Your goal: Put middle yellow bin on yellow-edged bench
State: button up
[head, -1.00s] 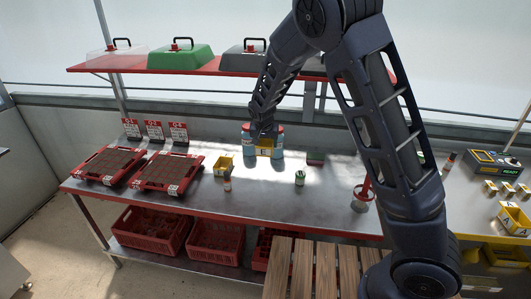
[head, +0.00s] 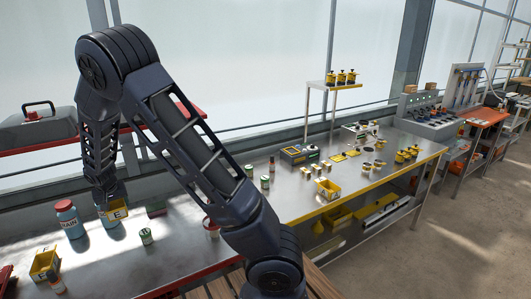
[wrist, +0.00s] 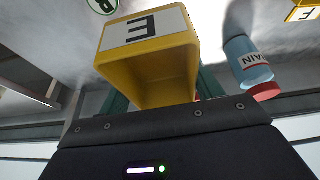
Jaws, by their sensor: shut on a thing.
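My gripper (head: 109,199) is shut on a yellow bin (head: 115,213) marked E, held in front of a blue bottle above the red-edged bench. The held bin (wrist: 150,75) fills the middle of the wrist view, its open inside towards the camera. Another yellow bin (head: 45,264) sits on the red-edged bench at the lower left. A third yellow bin (head: 327,189) stands on the yellow-edged bench (head: 365,187), near its front edge, at the middle right.
Two blue red-capped bottles (head: 68,222) stand by the held bin, with a green-banded can (head: 146,236) nearby. The yellow-edged bench carries a dark console (head: 298,155), small cans and yellow-black items. Bare metal shows around its bin.

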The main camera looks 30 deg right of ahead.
jog(key=shift+m, duration=0.3)
jog(key=w+d+f, duration=0.3)
jog(key=d, duration=0.8)
jog(key=w+d+f, duration=0.4)
jog(key=d, duration=0.8)
jog(key=w+d+f, duration=0.3)
jog(key=d, duration=0.8)
jog(key=shift+w+d+f, duration=0.15)
jog(key=shift+d, duration=0.25)
jog(key=d+r+m, duration=0.1)
jog(key=d+r, duration=0.3)
jog(key=d, duration=0.9)
jog(key=d+r, duration=0.4)
jog(key=d, duration=0.8)
jog(key=d+r+m, duration=0.1)
jog(key=d+r, duration=0.3)
jog(key=d, duration=0.9)
jog(key=s+d+r+n, duration=0.1)
jog(key=s+d+r, duration=0.3)
jog(key=s+d, duration=1.1)
jog(key=s+d+r+n, duration=0.1)
jog(key=s+d+r, duration=0.3)
jog(key=s+d, duration=1.05)
send_near(340, 180)
jog(key=a+f, duration=0.5)
jog(key=shift+s+f, duration=0.15)
jog(key=shift+f, duration=0.1)
